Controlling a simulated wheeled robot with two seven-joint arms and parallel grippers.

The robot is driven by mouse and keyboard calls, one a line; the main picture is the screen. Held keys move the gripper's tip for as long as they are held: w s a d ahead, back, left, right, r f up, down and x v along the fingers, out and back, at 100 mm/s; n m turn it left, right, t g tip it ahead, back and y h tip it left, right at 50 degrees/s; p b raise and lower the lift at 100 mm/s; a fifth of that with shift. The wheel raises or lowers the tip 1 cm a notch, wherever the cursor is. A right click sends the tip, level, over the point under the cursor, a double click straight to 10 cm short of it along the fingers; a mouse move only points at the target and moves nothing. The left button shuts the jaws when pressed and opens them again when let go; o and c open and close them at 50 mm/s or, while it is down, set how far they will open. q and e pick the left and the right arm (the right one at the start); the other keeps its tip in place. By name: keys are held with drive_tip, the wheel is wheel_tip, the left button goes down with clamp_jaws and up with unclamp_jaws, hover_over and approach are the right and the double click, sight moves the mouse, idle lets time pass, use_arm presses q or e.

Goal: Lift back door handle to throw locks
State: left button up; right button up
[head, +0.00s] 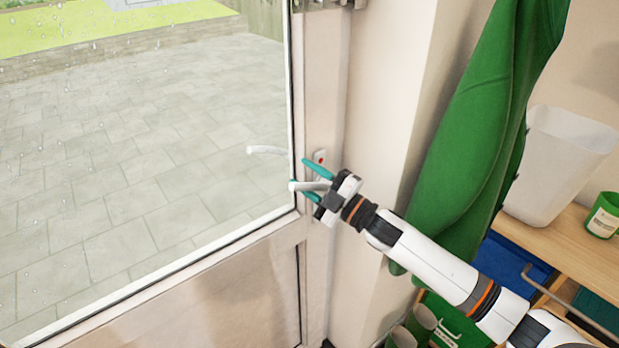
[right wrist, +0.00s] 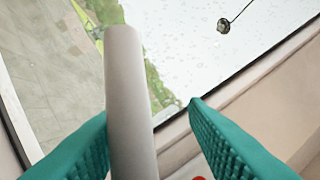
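The back door handle (head: 300,186) is a pale grey lever on the white door frame, pointing left across the glass edge. My right gripper (head: 299,173) is at the handle, its teal fingers one above and one below the lever. In the right wrist view the handle (right wrist: 128,95) stands between the two fingers of the gripper (right wrist: 148,108), with visible gaps, so the fingers are open around it. A red spot shows on the handle's plate (head: 320,157). My left gripper is out of view.
The glass door (head: 150,150) looks onto a paved patio; an outer lever (head: 266,150) shows through it. A green cloth (head: 480,130) hangs right of the door. A wooden shelf (head: 560,240) at right holds a white bin (head: 560,165) and green pot (head: 604,216).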

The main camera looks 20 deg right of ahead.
drive_tip(key=shift+s+d+f+b, duration=0.25)
drive_tip(key=shift+s+d+b, duration=0.05)
drive_tip(key=shift+s+d, duration=0.05)
drive_tip(key=b+v, duration=0.3)
drive_tip(key=v, duration=0.8)
drive_tip(key=shift+b, duration=0.35)
